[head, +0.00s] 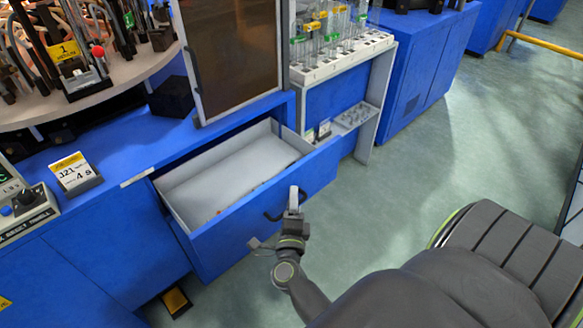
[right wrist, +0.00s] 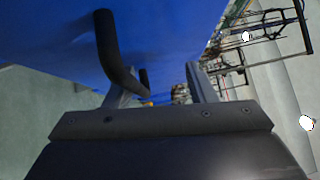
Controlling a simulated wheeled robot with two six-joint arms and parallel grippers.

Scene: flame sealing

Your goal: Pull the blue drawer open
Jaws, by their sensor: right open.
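The blue drawer (head: 265,215) stands pulled out of the blue cabinet in the head view, its pale grey inside (head: 230,175) showing. A few small reddish bits lie near its front wall. Its dark bar handle shows in the right wrist view (right wrist: 117,50), against the blue front. My right gripper (head: 294,197) is at the drawer front by the handle. Its jaws are open, and the handle overlaps the left finger in the wrist view. I cannot tell whether they touch. My left gripper is not in view.
A white rack with glass tubes (head: 340,45) stands right of the drawer. A tall dark panel (head: 235,55) rises above it. A small sign (head: 75,172) and a control box (head: 25,212) sit on the cabinet top at left. The green floor (head: 440,140) at right is clear.

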